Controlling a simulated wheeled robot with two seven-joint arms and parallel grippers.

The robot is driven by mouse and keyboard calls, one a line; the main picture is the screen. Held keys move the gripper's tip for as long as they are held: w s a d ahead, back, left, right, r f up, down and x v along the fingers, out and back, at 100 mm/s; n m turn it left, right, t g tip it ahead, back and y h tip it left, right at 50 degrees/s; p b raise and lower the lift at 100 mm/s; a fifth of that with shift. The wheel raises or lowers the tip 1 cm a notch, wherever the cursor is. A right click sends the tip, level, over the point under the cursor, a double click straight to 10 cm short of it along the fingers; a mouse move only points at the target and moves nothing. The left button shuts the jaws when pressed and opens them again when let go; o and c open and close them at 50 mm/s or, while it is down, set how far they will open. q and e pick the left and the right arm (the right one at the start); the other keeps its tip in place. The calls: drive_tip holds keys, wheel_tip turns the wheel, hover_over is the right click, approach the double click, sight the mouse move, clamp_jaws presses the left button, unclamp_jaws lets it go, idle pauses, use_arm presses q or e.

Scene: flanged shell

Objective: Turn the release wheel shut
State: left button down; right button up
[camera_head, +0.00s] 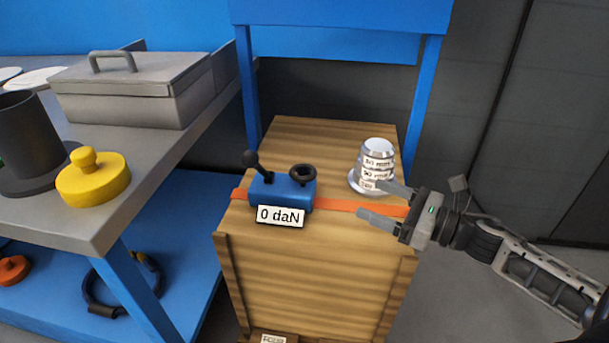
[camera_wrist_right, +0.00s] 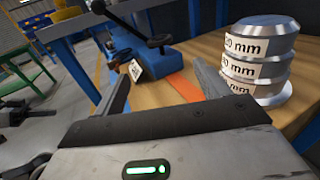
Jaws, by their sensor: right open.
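The release wheel (camera_head: 302,174) is a small dark handwheel on top of a blue tensioner block (camera_head: 283,193). A dark lever with a ball knob (camera_head: 251,160) stands at the block's left end. A label on its front (camera_head: 280,216) reads 0 daN. The block sits on an orange strap across a wooden crate. My right gripper (camera_head: 370,200) is open and empty over the crate's right side, to the right of the wheel and apart from it. In the right wrist view the wheel (camera_wrist_right: 159,41) shows beyond the fingers (camera_wrist_right: 165,95). My left gripper is out of view.
A silver stepped shell (camera_head: 378,155) with mm labels stands on the wooden crate (camera_head: 300,136), close to my right fingers. A grey bench with a lidded box (camera_head: 135,88), a yellow knobbed lid (camera_head: 92,180) and a dark cylinder (camera_head: 25,135) is at left. Blue posts rise behind the crate.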

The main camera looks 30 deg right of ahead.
sight(315, 176)
drive_tip(key=b+x, duration=0.1)
drive_tip(key=x, duration=1.4)
drive_tip(key=shift+w+a+b, duration=0.1)
drive_tip(key=shift+a+b, duration=0.05)
drive_tip(key=shift+b, duration=0.15)
drive_tip(key=c, duration=1)
